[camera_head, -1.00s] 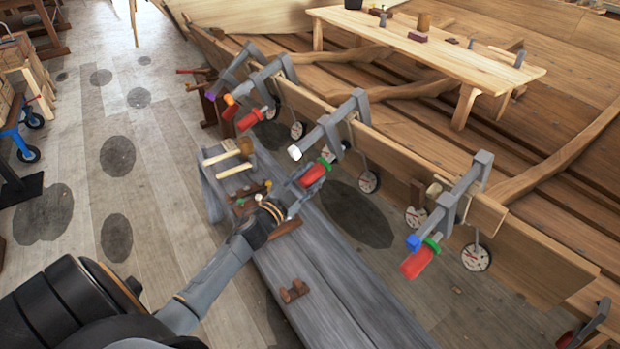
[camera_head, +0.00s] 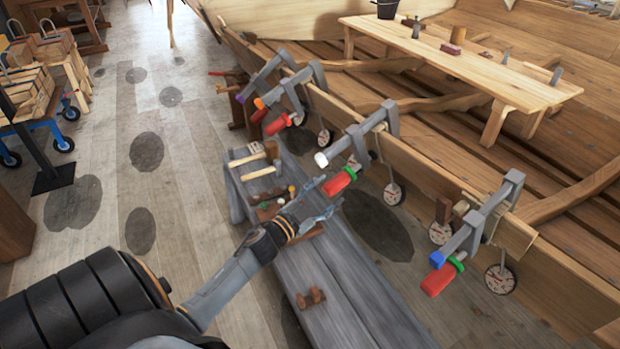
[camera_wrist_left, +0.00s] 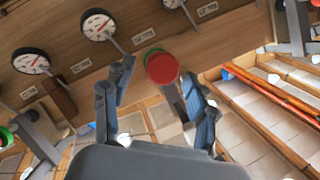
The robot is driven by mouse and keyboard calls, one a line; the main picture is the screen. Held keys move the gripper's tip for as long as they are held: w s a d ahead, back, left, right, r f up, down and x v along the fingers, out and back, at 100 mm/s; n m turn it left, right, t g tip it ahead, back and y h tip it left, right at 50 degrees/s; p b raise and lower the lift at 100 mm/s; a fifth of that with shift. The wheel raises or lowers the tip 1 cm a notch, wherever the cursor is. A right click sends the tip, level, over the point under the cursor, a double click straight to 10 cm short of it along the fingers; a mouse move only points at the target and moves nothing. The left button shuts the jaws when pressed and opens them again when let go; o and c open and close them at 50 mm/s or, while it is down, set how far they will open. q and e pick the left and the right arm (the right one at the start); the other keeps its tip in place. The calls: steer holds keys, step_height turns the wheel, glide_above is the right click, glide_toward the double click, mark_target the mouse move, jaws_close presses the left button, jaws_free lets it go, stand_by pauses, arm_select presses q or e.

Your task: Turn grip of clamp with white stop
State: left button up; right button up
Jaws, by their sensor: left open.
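The clamp with the white stop (camera_head: 357,138) sits on the plank edge of the hull, mid-view. Its white stop (camera_head: 321,160) is at the bar's lower left end, and its red grip (camera_head: 340,181) hangs below it. My left gripper (camera_head: 326,197) is open just below and left of the red grip, near its free end. In the left wrist view the grip's round red end (camera_wrist_left: 161,68) shows between the two spread fingers (camera_wrist_left: 157,80), nearer the right finger. Neither finger visibly closes on it. My right gripper is not in view.
Another clamp (camera_head: 478,225) with blue stop stands to the right, and further clamps (camera_head: 280,95) up left. Round dials hang below the plank. A grey bench (camera_head: 335,290) under my arm holds a mallet (camera_head: 270,150) and wooden pieces.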

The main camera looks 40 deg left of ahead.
arm_select(q)
steer(key=s, duration=0.8)
steer(key=shift+s+a+f, duration=0.25)
steer(key=shift+a, duration=0.05)
steer(key=shift+f, duration=0.1)
stand_by(0.7)
